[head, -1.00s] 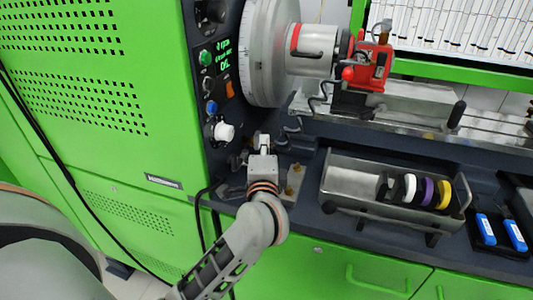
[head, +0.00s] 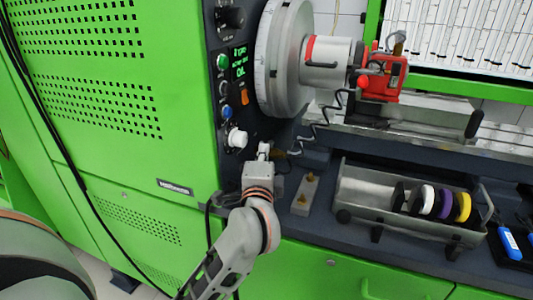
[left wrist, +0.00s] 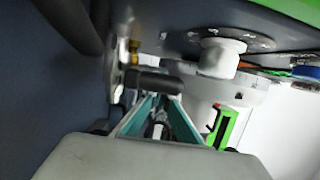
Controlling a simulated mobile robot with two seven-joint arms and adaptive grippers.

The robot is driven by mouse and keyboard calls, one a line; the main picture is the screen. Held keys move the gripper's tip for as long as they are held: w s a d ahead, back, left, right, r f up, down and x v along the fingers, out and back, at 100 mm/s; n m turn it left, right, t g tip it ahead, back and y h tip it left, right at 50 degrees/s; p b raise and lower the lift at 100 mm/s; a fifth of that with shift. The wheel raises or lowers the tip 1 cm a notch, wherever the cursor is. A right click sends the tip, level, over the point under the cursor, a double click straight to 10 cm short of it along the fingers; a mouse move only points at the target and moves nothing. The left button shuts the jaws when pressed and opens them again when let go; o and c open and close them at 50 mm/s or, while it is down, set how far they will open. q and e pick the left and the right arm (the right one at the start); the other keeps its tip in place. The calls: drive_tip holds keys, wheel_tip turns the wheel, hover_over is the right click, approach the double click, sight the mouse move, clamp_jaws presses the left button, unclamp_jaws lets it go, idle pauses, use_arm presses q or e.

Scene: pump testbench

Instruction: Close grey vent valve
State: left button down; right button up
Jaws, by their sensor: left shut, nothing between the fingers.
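My left gripper (head: 263,150) reaches up to the machine front, just right of and below the white knob (head: 237,138). Its fingers (left wrist: 158,104) are shut and empty. In the left wrist view a dark grey lever handle (left wrist: 152,82), which looks like the grey vent valve, lies crosswise right at the fingertips. It joins a metal body at its left, by a small brass fitting (left wrist: 135,50). I cannot tell whether the fingers touch the handle. In the head view the gripper and wrist hide the valve. My right gripper is not in view.
The control panel has a green button (head: 221,61), a blue button (head: 227,113) and a lit display. The big grey disc (head: 283,60) and red pump (head: 383,76) stand above. A metal tray (head: 372,190) with coloured rings and a small block with brass pegs (head: 305,194) lie right of my wrist.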

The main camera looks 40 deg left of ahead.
use_arm(q)
drive_tip(key=shift+a+r, duration=0.2)
drive_tip(key=shift+a, duration=0.25)
drive_tip(key=v, duration=1.2)
drive_tip(key=shift+d+f, duration=0.25)
drive_tip(key=shift+d, duration=0.15)
